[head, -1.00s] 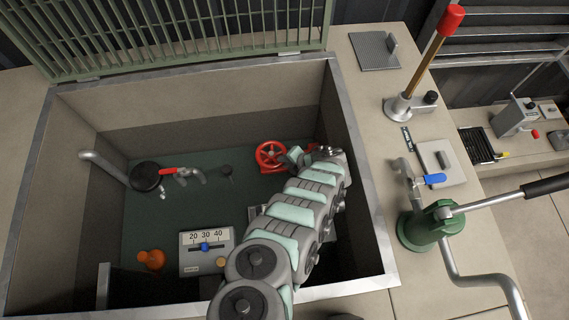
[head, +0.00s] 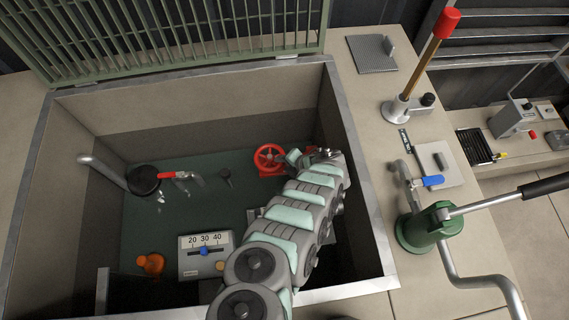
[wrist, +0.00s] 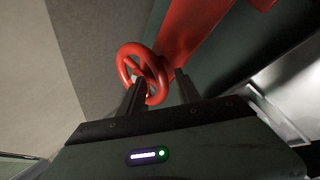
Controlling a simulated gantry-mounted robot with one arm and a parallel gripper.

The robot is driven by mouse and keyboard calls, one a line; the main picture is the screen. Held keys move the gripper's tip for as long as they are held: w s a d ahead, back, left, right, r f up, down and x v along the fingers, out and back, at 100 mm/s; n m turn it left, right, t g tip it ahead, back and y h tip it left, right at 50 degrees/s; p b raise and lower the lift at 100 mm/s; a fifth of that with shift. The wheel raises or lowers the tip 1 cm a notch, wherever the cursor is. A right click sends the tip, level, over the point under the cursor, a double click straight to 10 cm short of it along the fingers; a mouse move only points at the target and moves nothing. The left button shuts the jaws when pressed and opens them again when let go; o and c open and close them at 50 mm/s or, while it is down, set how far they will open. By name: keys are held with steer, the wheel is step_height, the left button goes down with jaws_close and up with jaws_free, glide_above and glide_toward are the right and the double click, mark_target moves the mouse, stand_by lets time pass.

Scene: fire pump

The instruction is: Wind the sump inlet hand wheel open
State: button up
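The red hand wheel (head: 269,158) is low inside the sump, near its back right. In the wrist view the red wheel (wrist: 126,62) appears just ahead of my gripper (wrist: 160,85). The two dark fingers are apart. The left finger overlaps the wheel's lower part, and the right finger is just right of the rim. I cannot tell whether either touches it. In the head view my arm reaches down into the sump, and its wrist ends just right of the wheel; the fingers are hard to make out there.
The sump's metal rim (head: 352,150) surrounds the arm. Inside are a red-handled tap (head: 172,174), a gauge box (head: 204,256) marked 20, 30, 40, and an orange lamp (head: 151,263). A red part (wrist: 195,38) stands beside the wheel. A green hand pump (head: 428,226) is outside, right.

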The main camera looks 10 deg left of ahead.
step_height(320, 180, up, 20)
steer(key=p, duration=1)
steer(key=shift+f, duration=0.15)
